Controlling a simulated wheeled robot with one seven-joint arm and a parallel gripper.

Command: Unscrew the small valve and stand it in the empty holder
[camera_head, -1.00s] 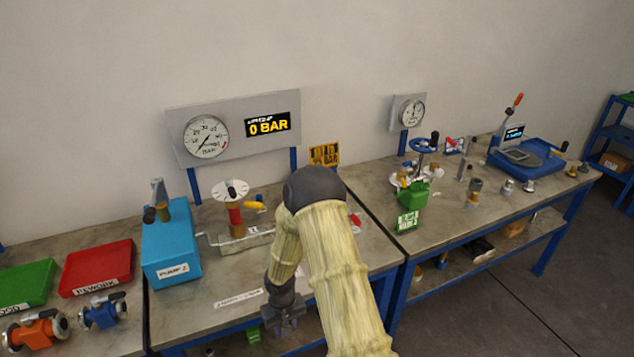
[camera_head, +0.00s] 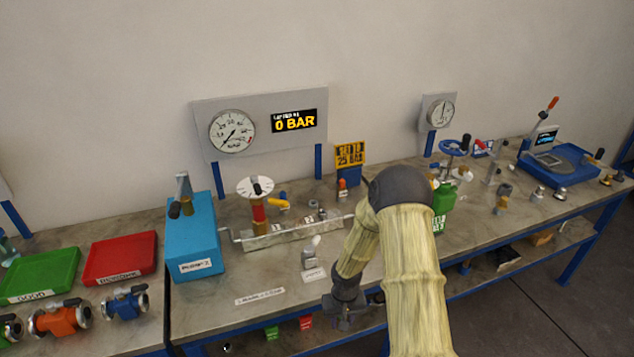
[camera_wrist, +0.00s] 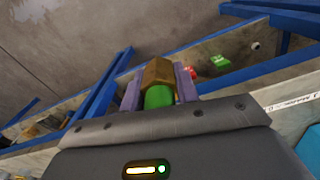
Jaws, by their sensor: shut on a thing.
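My gripper (camera_wrist: 158,88) is shut on a small part with a brass hex section (camera_wrist: 158,72) and a green section (camera_wrist: 158,97), seemingly the small valve. In the head view my gripper (camera_head: 345,315) hangs at the bench's front edge, and the held part cannot be made out there. A metal manifold rail (camera_head: 290,240) lies on the bench, with a red and brass fitting under a white dial (camera_head: 256,187) at its left end and small fittings along it. A small metal stand with a pale lever (camera_head: 311,250) is in front of the rail. I cannot tell which is the empty holder.
A blue pump box (camera_head: 192,245) stands left of the rail. Red (camera_head: 120,258) and green (camera_head: 40,275) trays lie further left. A gauge panel reading 0 BAR (camera_head: 294,121) stands behind. The bench front, by the flat label (camera_head: 259,297), is clear.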

